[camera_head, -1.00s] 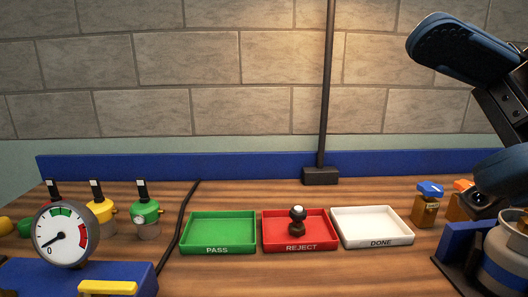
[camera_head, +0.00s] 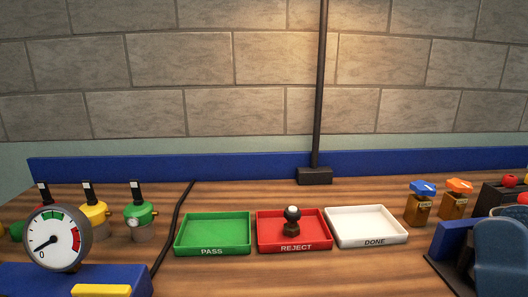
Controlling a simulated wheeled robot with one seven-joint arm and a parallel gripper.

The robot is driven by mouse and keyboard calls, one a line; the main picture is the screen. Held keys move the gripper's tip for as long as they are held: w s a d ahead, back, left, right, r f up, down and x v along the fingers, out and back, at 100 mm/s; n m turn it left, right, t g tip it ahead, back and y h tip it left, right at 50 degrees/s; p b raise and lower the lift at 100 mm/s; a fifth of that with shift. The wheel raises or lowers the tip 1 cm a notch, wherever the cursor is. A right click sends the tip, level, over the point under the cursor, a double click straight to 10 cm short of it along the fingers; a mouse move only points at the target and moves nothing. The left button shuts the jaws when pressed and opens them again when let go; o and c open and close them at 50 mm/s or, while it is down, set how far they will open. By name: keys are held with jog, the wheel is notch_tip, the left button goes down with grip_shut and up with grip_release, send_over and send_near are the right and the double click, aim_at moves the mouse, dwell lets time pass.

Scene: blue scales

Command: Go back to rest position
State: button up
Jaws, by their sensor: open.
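My gripper is not in the picture. A smooth dark blue piece of my arm (camera_head: 502,258) shows at the lower right edge.
A round dial gauge (camera_head: 57,239) stands on a blue base (camera_head: 30,280) at left. Yellow (camera_head: 94,213) and green (camera_head: 138,213) valve parts stand behind it. Blue-topped (camera_head: 420,203) and orange-topped (camera_head: 456,199) parts stand right. A dark pole (camera_head: 319,100) rises behind the trays.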

jog(key=s+f+g+h, duration=0.2)
jog(key=s+f+g, duration=0.15)
jog(key=f, duration=0.35)
jog(key=s+f+g+h, duration=0.2)
jog(key=s+f+g, duration=0.15)
jog(key=f, duration=0.45)
jog(key=s+d+f+n+g+y, duration=0.2)
jog(key=s+f+n+g, duration=0.3)
jog(key=s+f+g, duration=0.3)
jog(key=s+d+f, duration=0.1)
jog(key=s+f, duration=0.2)
jog(key=s, duration=0.2)
jog(key=shift+f, duration=0.2)
jog(key=shift+s, duration=0.1)
